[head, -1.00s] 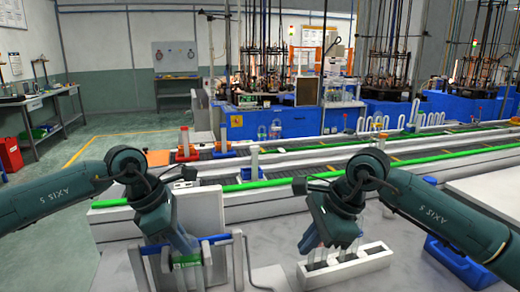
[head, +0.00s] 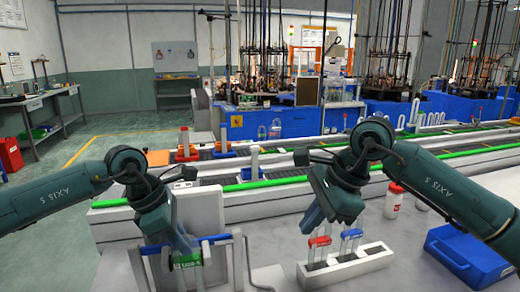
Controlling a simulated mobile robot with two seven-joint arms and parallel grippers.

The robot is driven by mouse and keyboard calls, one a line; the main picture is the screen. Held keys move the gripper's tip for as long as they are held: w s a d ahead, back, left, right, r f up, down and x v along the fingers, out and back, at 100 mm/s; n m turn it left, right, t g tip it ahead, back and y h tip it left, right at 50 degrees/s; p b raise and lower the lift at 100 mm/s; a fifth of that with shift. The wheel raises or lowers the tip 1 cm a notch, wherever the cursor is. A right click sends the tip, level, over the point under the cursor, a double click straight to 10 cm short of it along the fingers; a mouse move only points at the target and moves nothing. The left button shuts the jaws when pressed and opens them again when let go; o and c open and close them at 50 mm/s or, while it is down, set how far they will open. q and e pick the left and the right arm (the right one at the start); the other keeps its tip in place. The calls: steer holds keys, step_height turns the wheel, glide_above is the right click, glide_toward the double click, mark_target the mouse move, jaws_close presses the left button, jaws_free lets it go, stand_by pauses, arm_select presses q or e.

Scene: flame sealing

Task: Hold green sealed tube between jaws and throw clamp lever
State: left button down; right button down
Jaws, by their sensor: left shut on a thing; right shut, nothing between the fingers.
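My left gripper (head: 182,242) is shut on the green sealed tube (head: 187,260), which stands upright among the parts of a grey clamp fixture (head: 138,268) with blue bars. The fingers and the fixture hide most of the tube, so I cannot tell whether the jaws touch it. A bent grey lever (head: 245,258) stands at the fixture's right side. My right gripper (head: 314,222) is shut and empty, above and slightly left of a white rack, well apart from the lever.
The white rack (head: 372,262) holds a red-capped tube (head: 319,246) and blue-capped tubes (head: 350,240). A red-and-white bottle (head: 393,202) and a blue case (head: 468,255) stand to the right. A conveyor with green rails (head: 275,181) runs behind. The bench between fixture and rack is fairly clear.

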arm_select(q)
steer(key=shift+d, duration=0.25)
steer(key=c, duration=1.8)
jaws_free()
steer(key=o, duration=0.3)
steer(key=shift+d, duration=0.1)
steer(key=shift+o, duration=0.9)
steer(key=shift+a, duration=0.2)
